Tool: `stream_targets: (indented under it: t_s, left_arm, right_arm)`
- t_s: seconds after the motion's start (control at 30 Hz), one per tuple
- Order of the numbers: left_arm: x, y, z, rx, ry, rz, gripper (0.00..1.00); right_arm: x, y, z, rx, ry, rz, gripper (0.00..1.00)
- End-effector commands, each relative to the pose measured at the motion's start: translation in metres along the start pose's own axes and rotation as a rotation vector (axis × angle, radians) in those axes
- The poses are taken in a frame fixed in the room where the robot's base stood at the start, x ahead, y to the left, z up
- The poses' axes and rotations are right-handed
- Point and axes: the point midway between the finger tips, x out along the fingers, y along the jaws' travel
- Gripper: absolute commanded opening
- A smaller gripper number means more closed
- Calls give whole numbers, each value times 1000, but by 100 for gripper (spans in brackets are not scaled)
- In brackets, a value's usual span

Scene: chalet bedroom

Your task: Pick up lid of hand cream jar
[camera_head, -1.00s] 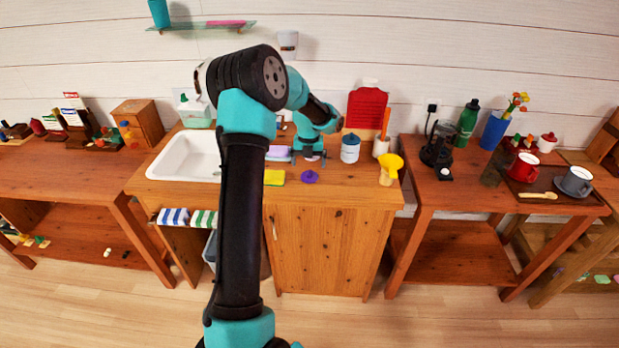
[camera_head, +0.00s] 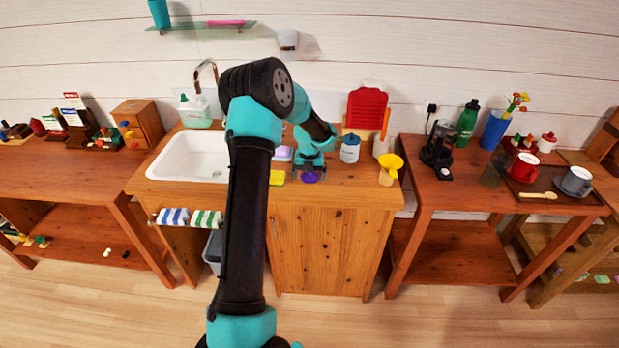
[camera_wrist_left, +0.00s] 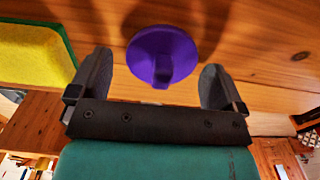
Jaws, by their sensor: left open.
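The purple lid (camera_head: 310,179) with a raised grip lies on the wooden counter near its front edge. In the left wrist view the lid (camera_wrist_left: 160,52) sits between the two fingers, grip facing me. My left gripper (camera_head: 309,173) points down over the lid, its fingers apart on either side; the left wrist view shows the gripper (camera_wrist_left: 157,75) open and empty, with gaps to the lid on both sides. I cannot make out the open jar behind the gripper. My right gripper is not in view.
A yellow-green sponge (camera_head: 277,177) lies just left of the lid, also in the wrist view (camera_wrist_left: 35,55). A white jar with a blue lid (camera_head: 350,148) and a yellow funnel-like item (camera_head: 390,165) stand to the right. The sink (camera_head: 190,156) is left.

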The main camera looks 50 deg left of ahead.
Motion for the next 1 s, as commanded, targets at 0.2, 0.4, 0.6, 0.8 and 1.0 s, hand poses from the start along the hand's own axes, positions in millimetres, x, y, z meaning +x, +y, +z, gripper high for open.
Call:
stream_targets:
  t_s: [0.2,0.4,0.6,0.8,1.0]
  left_arm:
    - [0,0,0,0,0,0,96]
    - [0,0,0,0,0,0,96]
    - [0,0,0,0,0,0,80]
    - [0,0,0,0,0,0,61]
    - [0,0,0,0,0,0,46]
  right_arm:
    - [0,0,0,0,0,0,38]
    - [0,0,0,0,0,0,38]
    - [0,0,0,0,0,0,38]
    - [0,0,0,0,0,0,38]
    - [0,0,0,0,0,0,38]
